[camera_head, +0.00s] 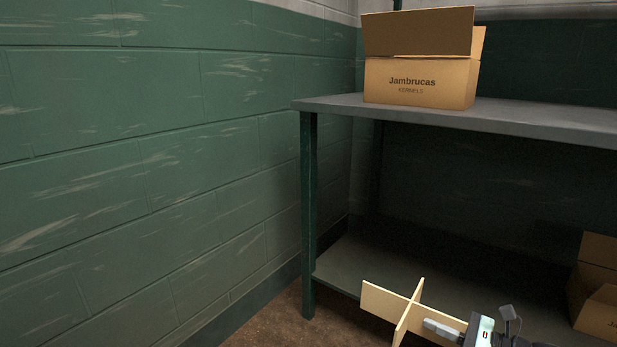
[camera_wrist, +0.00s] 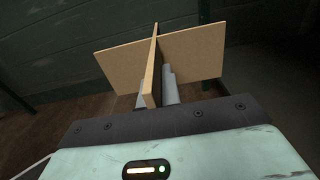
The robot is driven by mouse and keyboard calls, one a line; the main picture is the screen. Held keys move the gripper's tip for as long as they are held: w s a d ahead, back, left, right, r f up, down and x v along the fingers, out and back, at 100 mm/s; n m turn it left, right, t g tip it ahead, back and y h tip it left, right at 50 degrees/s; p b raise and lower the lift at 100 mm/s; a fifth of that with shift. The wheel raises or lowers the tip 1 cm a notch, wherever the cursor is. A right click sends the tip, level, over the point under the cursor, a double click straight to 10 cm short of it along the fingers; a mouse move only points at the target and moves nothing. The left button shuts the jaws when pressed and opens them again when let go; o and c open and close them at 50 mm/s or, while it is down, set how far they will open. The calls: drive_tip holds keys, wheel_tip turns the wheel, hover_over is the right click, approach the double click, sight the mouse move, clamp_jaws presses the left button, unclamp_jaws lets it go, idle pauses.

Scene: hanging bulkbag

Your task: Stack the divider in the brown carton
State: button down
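The divider (camera_head: 405,310), two tan panels crossed in an X, is at the bottom of the head view, in front of the shelf's lower level. My gripper (camera_head: 441,329) is shut on one of its panels. In the wrist view the divider (camera_wrist: 190,52) stands out ahead of the fingers, with a panel between them. A brown carton (camera_head: 420,84) marked "Jambrucas KERNELS" stands on the upper shelf with flaps raised; its inside is hidden. Another brown carton (camera_head: 601,312) with open flaps is at the lower right, partly cut off by the picture edge.
The grey upper shelf (camera_head: 520,118) has bare room right of the marked carton. The lower shelf (camera_head: 385,258) is dark and looks clear in its middle. A green shelf post (camera_head: 308,210) stands at the left front corner. A green block wall (camera_head: 150,160) is on the left.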

drive_tip(key=d+r+p, duration=0.2)
drive_tip(key=r+p, duration=1.6)
drive_tip(key=p, duration=0.1)
drive_tip(key=s+d+r+p, duration=0.1)
drive_tip(key=d+r+p, duration=0.1)
drive_tip(key=r+p, duration=1.7)
drive_tip(key=shift+s+d+p, duration=0.3)
drive_tip(key=shift+d+p, duration=0.1)
drive_tip(key=shift+p, duration=0.1)
